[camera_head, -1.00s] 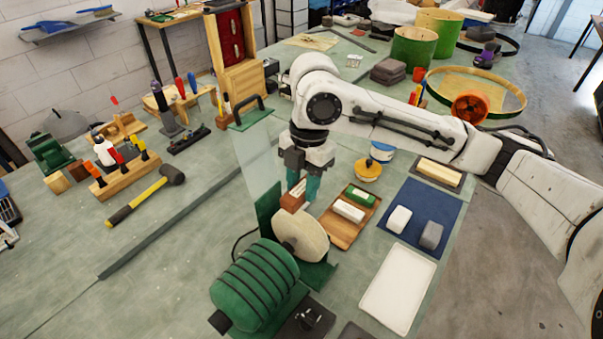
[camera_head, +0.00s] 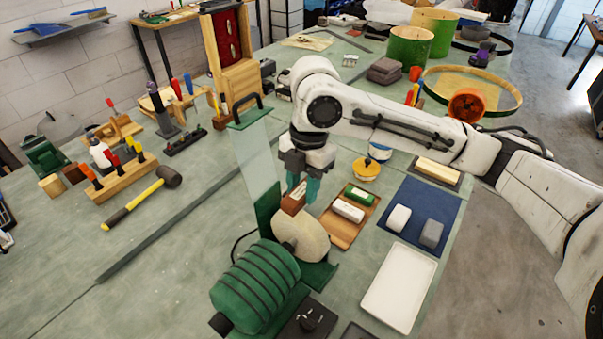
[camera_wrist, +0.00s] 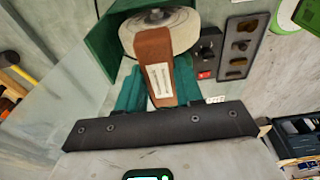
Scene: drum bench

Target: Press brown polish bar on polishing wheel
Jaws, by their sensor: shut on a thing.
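The brown polish bar (camera_head: 292,204) is held between the teal fingers of my gripper (camera_head: 303,186). In the wrist view the bar (camera_wrist: 153,52) has a pale label and my gripper (camera_wrist: 158,96) is shut on its sides. The polishing wheel (camera_head: 302,238) is a cream disc on a green ribbed motor (camera_head: 255,285). The bar's far end is at the top of the wheel's rim; in the wrist view it overlaps the wheel (camera_wrist: 170,25). I cannot tell for sure whether they touch.
A clear shield (camera_head: 257,160) with a green frame stands left of the wheel. A wooden tray (camera_head: 337,236) with a green and a white bar lies to the right. A white tray (camera_head: 398,290) and a blue mat (camera_head: 446,215) lie further right. A hammer (camera_head: 140,197) lies left.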

